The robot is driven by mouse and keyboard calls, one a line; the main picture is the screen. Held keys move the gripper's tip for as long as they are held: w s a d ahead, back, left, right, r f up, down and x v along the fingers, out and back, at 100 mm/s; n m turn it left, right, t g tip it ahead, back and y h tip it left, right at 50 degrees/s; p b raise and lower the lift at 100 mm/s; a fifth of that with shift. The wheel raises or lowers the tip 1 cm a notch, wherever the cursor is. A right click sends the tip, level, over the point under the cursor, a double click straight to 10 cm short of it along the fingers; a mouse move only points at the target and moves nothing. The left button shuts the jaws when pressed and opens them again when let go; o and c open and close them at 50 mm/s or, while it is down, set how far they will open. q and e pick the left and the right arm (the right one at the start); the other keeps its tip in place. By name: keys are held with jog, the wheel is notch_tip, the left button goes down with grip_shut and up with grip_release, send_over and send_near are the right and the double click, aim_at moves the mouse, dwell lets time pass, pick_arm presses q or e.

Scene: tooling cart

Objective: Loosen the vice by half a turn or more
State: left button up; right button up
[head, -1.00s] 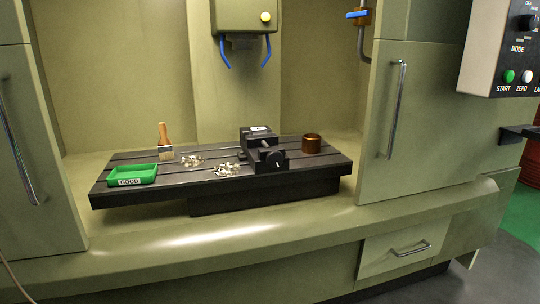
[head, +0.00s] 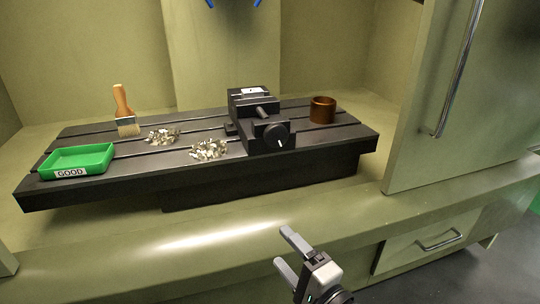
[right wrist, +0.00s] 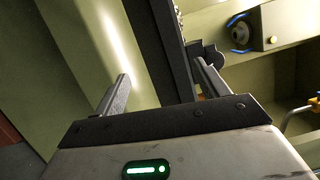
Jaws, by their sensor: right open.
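The black vice (head: 262,120) stands on the slotted machine table, right of its middle. Its round black knob (head: 277,136) faces the front and carries a white mark near its lower right. My right gripper (head: 287,248) is open and empty, in front of and below the vice, over the machine's front ledge. In the right wrist view its two fingers (right wrist: 161,85) are apart, with a dark round shape, probably the knob (right wrist: 208,55), beyond the right-hand finger. Nothing touches the vice. My left gripper is not in view.
On the table (head: 185,168) are a green tray labelled GOOD (head: 77,160), a brush (head: 124,110), two piles of metal chips (head: 209,149) and a brown cup (head: 322,110). A door with a long handle (head: 458,75) stands at the right. The front ledge is clear.

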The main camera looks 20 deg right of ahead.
aim_at(278, 138)
jog(key=w+d+r+m+t+h+b, duration=0.3)
jog(key=w+d+r+m+t+h, duration=0.25)
jog(key=m, duration=1.15)
jog(key=shift+g+y, duration=0.45)
jog(key=shift+y, duration=0.5)
jog(key=p+x, duration=0.1)
jog(key=x, duration=0.4)
jog(key=p+x, duration=0.1)
jog(key=x, duration=0.5)
jog(key=r+p+x, duration=0.1)
jog(key=x, duration=0.5)
jog(key=shift+s+d, duration=0.15)
jog(key=shift+d, duration=0.1)
jog(key=c, duration=1)
